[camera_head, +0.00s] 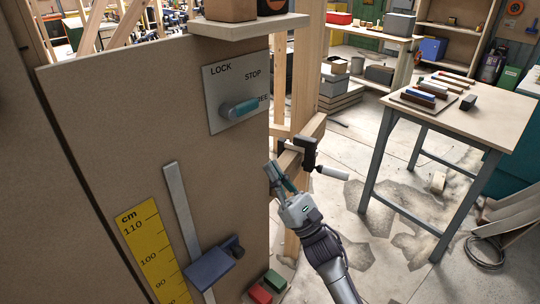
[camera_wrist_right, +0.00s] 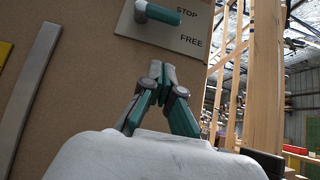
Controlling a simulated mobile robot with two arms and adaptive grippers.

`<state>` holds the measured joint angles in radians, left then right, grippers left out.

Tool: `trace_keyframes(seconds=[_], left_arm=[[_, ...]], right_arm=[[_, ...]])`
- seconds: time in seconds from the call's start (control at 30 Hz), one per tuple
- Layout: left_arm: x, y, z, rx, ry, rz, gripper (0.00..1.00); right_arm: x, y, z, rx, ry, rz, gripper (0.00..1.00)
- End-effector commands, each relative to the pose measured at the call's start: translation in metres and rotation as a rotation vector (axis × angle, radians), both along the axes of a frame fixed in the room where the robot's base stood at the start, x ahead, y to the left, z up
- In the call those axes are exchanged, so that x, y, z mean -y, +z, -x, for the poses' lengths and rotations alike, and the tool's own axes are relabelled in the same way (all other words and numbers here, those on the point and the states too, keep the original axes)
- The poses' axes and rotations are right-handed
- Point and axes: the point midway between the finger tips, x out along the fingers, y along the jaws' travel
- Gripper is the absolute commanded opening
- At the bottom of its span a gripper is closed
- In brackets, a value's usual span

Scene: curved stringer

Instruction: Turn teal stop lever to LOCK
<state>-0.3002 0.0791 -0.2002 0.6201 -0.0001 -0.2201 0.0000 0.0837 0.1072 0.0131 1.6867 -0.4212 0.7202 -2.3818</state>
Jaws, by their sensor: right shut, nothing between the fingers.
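The teal stop lever (camera_head: 241,107) sits on a grey plate (camera_head: 221,79) marked LOCK, STOP and FREE, fixed to a brown upright panel. Its handle points right, and its tip partly covers the word FREE in the head view. The lever also shows at the top of the right wrist view (camera_wrist_right: 160,13). My right gripper (camera_head: 274,171) is below and to the right of the plate, near the panel's right edge. In the right wrist view its fingertips (camera_wrist_right: 162,71) are together and empty, below the lever and apart from it. My left gripper is not in view.
A shelf (camera_head: 249,27) with boxes juts out above the plate. A black clamp (camera_head: 309,153) with a white handle is on the wooden frame right of my right gripper. A yellow cm scale (camera_head: 149,249) and a blue slider (camera_head: 208,266) are lower left. A table (camera_head: 470,118) stands right.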

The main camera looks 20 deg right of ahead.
Motion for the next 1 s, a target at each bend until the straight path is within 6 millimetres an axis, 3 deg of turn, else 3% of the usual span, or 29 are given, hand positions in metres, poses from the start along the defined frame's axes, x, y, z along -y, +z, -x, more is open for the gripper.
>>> trace_keyframes(seconds=[0.03, 0.33, 0.5, 0.7, 1.0], left_arm=[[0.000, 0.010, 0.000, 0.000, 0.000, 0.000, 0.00], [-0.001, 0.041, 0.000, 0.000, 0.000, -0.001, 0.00], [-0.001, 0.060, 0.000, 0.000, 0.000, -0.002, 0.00], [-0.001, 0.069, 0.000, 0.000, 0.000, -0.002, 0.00], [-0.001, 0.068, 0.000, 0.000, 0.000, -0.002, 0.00]], right_arm=[[-0.004, 0.013, -0.006, 0.002, 0.001, 0.000, 0.00], [-0.025, 0.059, -0.047, 0.002, 0.001, 0.001, 0.00], [-0.028, 0.085, -0.050, 0.000, 0.001, 0.002, 0.00], [-0.027, 0.097, -0.050, -0.001, 0.001, 0.002, 0.00], [-0.027, 0.097, -0.050, -0.001, 0.001, 0.002, 0.00]])
